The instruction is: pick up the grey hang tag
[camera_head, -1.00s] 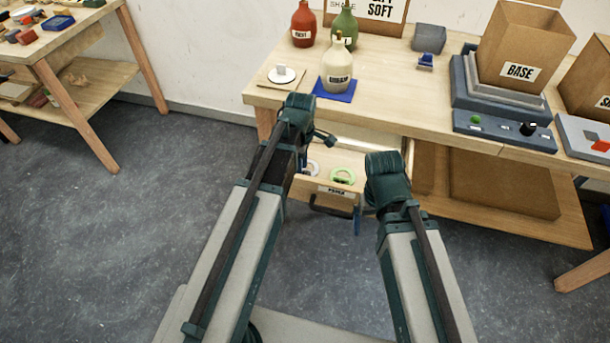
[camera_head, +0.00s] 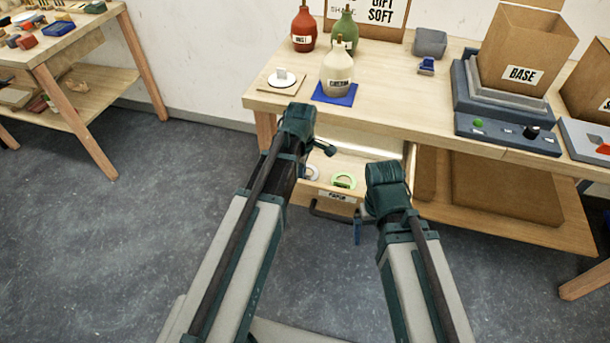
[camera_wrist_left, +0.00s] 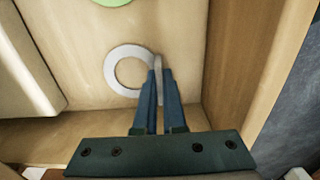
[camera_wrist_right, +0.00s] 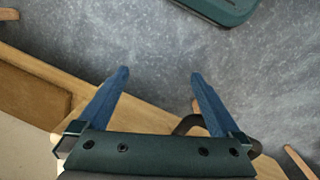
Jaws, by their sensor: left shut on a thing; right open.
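In the left wrist view, my left gripper (camera_wrist_left: 156,70) is shut on a thin pale grey piece (camera_wrist_left: 158,62) seen edge-on, which I take to be the grey hang tag. It stands upright between the fingertips, beside a pale grey ring (camera_wrist_left: 113,69) lying on the drawer floor. Whether it touches the floor or ring I cannot tell. In the head view my left arm hides these fingers. My right gripper (camera_wrist_right: 159,72) is open and empty in the right wrist view, by the drawer's front. One blue right finger shows in the head view (camera_head: 358,228).
The open drawer (camera_head: 338,196), labelled PAPER, also holds a green ring (camera_head: 343,181). Its dark handle (camera_head: 330,215) is near my right gripper. On the bench above stand a cream bottle (camera_head: 337,72) on a blue mat and a white disc (camera_head: 282,79). Open floor lies left.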

